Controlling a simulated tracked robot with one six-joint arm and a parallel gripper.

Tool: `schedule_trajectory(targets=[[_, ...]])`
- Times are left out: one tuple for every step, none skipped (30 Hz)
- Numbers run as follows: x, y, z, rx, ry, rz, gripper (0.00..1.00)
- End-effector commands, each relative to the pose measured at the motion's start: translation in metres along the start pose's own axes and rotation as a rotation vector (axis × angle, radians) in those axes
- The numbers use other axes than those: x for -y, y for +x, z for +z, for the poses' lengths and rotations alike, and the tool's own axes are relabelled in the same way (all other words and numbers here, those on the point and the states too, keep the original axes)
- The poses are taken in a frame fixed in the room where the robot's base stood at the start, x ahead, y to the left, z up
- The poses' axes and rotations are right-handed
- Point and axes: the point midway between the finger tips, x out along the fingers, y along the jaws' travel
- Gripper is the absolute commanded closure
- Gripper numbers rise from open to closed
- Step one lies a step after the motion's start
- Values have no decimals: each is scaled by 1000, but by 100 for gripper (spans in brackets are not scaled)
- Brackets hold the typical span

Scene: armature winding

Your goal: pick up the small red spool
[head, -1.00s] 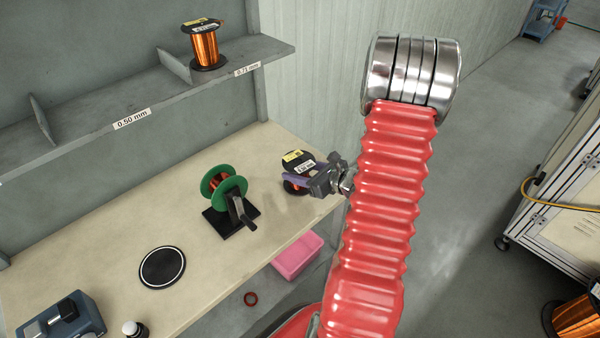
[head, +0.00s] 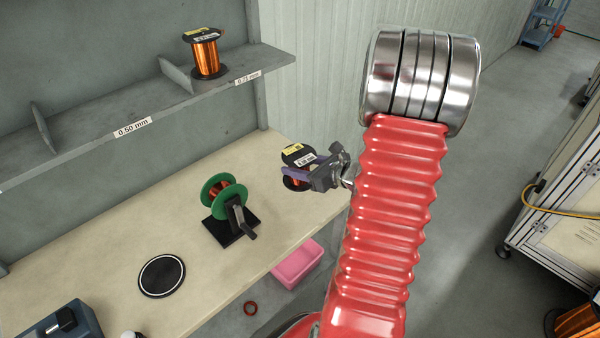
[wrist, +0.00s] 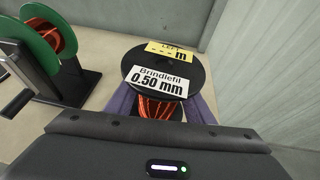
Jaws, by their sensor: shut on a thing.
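My gripper (head: 300,174) is shut on a black-flanged spool (head: 297,150) wound with orange-red wire, over the right end of the bench. In the wrist view, the purple fingers lie on both sides of the spool (wrist: 165,68), below its top flange. Its white label reads "Brindlefil 0.50 mm", and a yellow label sits behind it. It appears to be held above the bench top. The lower flange is mostly hidden. A small red ring-shaped thing (head: 250,308) lies on the floor below the bench; I cannot tell whether it is a spool.
A green-flanged spool on a black cranked stand (head: 232,222) is left of my gripper. A round black disc (head: 162,276) lies on the bench (head: 110,260). A larger copper spool (head: 205,58) stands on the shelf marked 0.71 mm; the 0.50 mm section is bare. A pink bin (head: 297,262) is below.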

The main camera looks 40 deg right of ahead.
Motion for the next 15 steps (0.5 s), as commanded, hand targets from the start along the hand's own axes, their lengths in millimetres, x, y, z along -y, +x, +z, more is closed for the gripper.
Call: schedule_trajectory(targets=[[1,-3,9,6,-6,-2,100],[1,-4,13,6,-5,-2,100],[1,-6,17,6,-6,-2,100],[0,-8,20,5,-6,-1,100],[1,-9,23,5,-5,-1,100],[1,-10,27,6,-5,-2,100],[1,-12,30,6,-5,-2,100],[1,-12,32,5,-4,-1,100],[0,-13,34,5,-4,-1,100],[0,-14,36,4,-4,-1,100],[0,-15,37,4,-4,-1,100],[0,-15,38,4,-3,-1,100],[0,-16,39,4,-3,-1,100],[0,-16,40,4,-2,-1,100],[0,-16,40,4,-2,-1,100]])
